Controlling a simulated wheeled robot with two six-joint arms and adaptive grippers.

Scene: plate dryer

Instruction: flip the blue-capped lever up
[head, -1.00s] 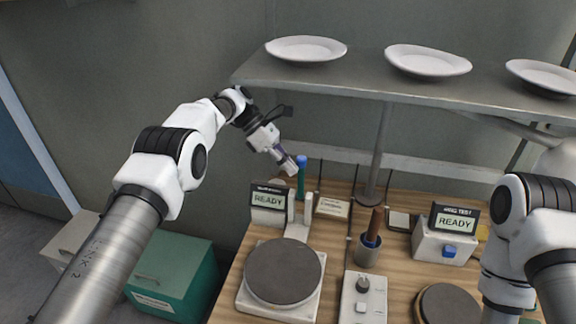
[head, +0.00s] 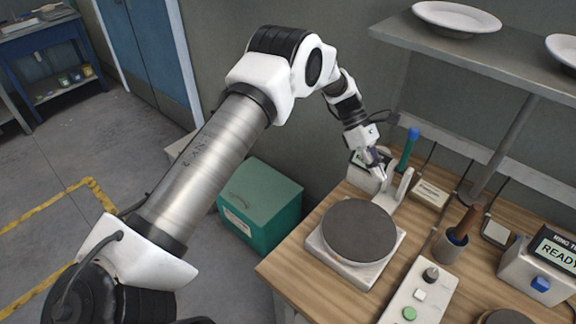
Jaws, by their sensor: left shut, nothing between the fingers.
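The lever (head: 406,152) is a thin green rod with a blue cap (head: 413,134). It stands at the back of the wooden bench, behind a white upright post, and leans a little to the right in the picture. Its foot is hidden. My left gripper (head: 377,171) comes down from the upper left. Its fingers are shut and empty, left of the rod and lower than the cap in the picture, with a visible gap to the rod. The gripper covers part of a small white display box (head: 366,176). My right gripper is out of view.
A round dark plate on a white base (head: 357,231) stands in front of the lever. A cup with a brown-handled tool (head: 452,247) and a button panel (head: 419,295) are to the right. A metal shelf (head: 420,52) with white plates overhangs the back.

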